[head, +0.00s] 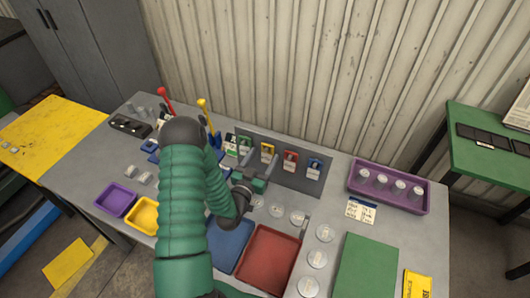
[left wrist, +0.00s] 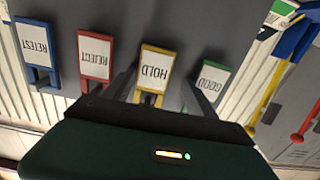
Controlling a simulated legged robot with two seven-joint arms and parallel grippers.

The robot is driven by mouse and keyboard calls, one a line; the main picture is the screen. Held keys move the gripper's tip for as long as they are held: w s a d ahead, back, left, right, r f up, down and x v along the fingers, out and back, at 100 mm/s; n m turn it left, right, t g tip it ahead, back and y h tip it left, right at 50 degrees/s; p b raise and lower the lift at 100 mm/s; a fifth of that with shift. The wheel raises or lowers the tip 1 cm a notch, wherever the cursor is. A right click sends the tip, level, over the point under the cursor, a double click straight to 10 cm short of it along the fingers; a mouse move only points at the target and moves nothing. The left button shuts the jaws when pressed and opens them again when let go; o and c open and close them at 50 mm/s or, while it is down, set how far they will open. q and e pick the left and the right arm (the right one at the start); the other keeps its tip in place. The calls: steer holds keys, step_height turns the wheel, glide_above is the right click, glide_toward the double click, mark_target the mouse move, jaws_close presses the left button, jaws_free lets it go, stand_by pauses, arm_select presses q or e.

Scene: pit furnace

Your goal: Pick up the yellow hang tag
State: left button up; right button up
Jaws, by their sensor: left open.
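The yellow hang tag (head: 267,150), with a white face, hangs on the grey upright panel (head: 325,180) between the green tag (head: 244,143) and the red tag (head: 290,159). In the left wrist view the yellow tag (left wrist: 153,70) reads HOLD upside down. My left gripper (head: 261,166) is open just in front of the panel. In the left wrist view, the fingers of my left gripper (left wrist: 160,82) lie to either side of the yellow tag's lower part in the picture. I cannot tell whether they touch it. My right gripper is not in view.
A blue tag (head: 314,168) hangs right of the red one. A red-knobbed lever (head: 163,92) and a yellow-knobbed lever (head: 203,104) stand left of the panel. A purple tray (head: 388,201) with white-topped cylinders lies right. Blue and red trays (head: 266,258) lie in front.

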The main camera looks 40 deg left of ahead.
arm_select(q)
steer(key=shift+d+r, duration=0.25)
steer(key=shift+d, duration=0.45)
steer(key=shift+c, duration=0.5)
steer(key=shift+s+d+r, duration=0.1)
steer(key=shift+d+r, duration=0.05)
steer(key=shift+d, duration=0.15)
steer(key=c, duration=0.5)
steer(key=shift+c, duration=1)
steer(key=shift+a, duration=0.2)
steer(key=shift+c, duration=1.3)
steer(key=shift+s+a+f, duration=0.1)
steer(key=shift+a+f, duration=0.15)
steer(key=shift+a, duration=0.1)
steer(key=c, duration=0.4)
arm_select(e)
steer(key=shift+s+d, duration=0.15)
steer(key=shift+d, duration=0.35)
